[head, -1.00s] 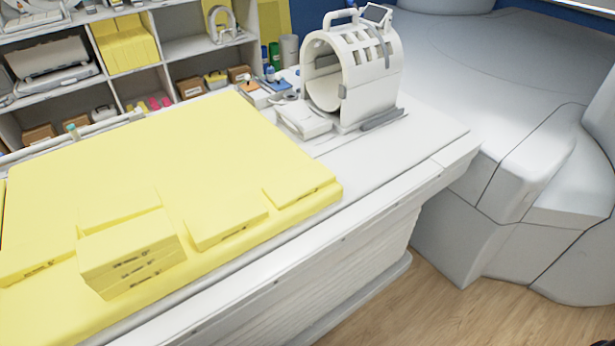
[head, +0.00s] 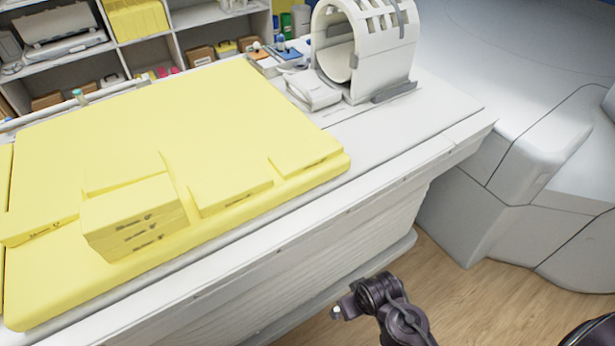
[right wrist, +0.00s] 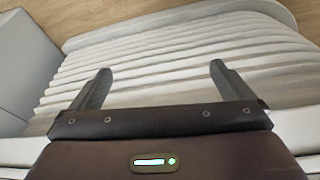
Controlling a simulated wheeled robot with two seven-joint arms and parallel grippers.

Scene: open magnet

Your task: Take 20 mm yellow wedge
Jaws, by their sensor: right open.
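Several yellow wedges lie on a yellow mat (head: 200,110) on the table in the head view. A stack of wedges (head: 133,218) stands near the mat's front edge. A single wedge (head: 230,193) lies to its right, another wedge (head: 303,156) lies near the mat's right corner, and one more wedge (head: 38,228) lies at the left. Their printed labels are too small to read, so I cannot tell which is 20 mm. My right gripper (right wrist: 160,68) is open and empty in the right wrist view, facing the table's ribbed side. My left gripper is out of view.
The white table (head: 440,128) has a ribbed side (head: 330,255) below its top. A white coil (head: 365,50) stands on it behind the mat. Shelves (head: 190,18) are at the back left. The large scanner (head: 530,100) is at the right, with wooden floor (head: 455,265) between.

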